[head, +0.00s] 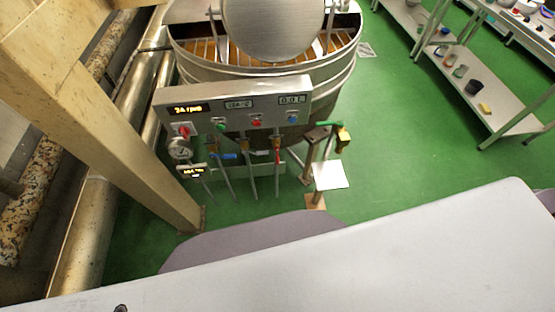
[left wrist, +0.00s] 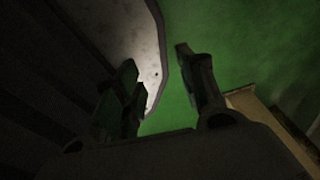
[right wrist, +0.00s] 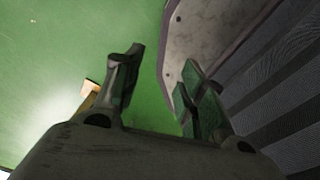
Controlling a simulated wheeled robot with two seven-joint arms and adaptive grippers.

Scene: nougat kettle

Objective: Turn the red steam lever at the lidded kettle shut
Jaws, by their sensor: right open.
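The kettle (head: 260,75) is a large round steel vessel at the top of the head view, with a round lid (head: 272,28) over its opening. A red lever (head: 277,151) sits on a pipe below the front control panel and points roughly along the pipe, downward. Neither gripper shows in the head view, so both are away from the lever. My left gripper (left wrist: 165,80) is open and empty in the left wrist view. My right gripper (right wrist: 163,82) is open and empty in the right wrist view.
A control panel (head: 235,104) with buttons and displays fronts the kettle. A blue lever (head: 223,156) and a green lever (head: 329,124) flank the red one. A beige post (head: 105,110) stands left. Shelving (head: 485,95) stands right; green floor (head: 410,130) is clear between.

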